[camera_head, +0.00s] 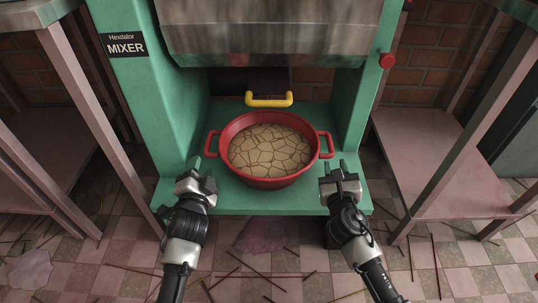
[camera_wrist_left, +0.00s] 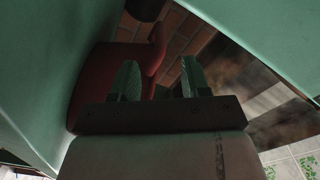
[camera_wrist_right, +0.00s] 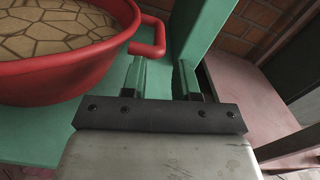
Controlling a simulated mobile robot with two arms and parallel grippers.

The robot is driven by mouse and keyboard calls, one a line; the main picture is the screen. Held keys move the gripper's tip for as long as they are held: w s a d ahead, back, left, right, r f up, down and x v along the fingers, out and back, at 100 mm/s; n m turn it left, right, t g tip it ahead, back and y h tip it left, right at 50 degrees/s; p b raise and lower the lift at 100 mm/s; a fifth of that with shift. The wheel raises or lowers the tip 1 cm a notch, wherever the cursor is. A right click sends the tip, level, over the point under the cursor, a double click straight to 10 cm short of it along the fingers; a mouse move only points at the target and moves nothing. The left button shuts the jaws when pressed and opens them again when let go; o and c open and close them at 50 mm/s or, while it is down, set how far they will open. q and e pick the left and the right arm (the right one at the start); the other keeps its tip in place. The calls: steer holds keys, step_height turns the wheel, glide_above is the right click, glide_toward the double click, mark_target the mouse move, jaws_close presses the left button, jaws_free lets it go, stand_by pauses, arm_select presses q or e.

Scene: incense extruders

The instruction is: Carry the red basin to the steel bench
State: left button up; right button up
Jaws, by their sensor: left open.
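The red basin (camera_head: 270,182) stands upright on the green shelf of the mixer, filled with a cracked tan mass. It has a loop handle on each side. My left gripper (camera_head: 202,168) is open and empty, in front of and below the left handle (camera_head: 210,143). In the left wrist view the basin (camera_wrist_left: 95,75) is dark red beyond the fingers (camera_wrist_left: 160,80). My right gripper (camera_head: 337,170) is open and empty, just in front of the right handle (camera_head: 328,146). In the right wrist view that handle (camera_wrist_right: 152,38) is beyond the fingers (camera_wrist_right: 160,80). I cannot identify the steel bench.
The green mixer (camera_head: 170,110) has side posts close around the basin, a metal hood (camera_head: 265,30) above, and a yellow handle (camera_head: 268,100) behind. Pinkish benches stand left (camera_head: 50,150) and right (camera_head: 420,165). Thin sticks litter the tiled floor (camera_head: 260,285).

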mark_target(206, 148)
arm_select(q)
steer(key=w, duration=0.6)
steer(key=shift+w, duration=0.35)
arm_select(e)
steer(key=w, duration=0.6)
steer(key=shift+w, duration=0.35)
arm_select(q)
steer(key=shift+c, duration=0.3)
arm_select(e)
steer(key=shift+c, duration=0.3)
arm_select(q)
steer(key=c, duration=0.5)
arm_select(e)
jaws_close()
arm_select(q)
jaws_close()
steer(key=shift+d+r, duration=0.1)
steer(key=shift+r, duration=0.05)
arm_select(e)
steer(key=shift+r, duration=0.2)
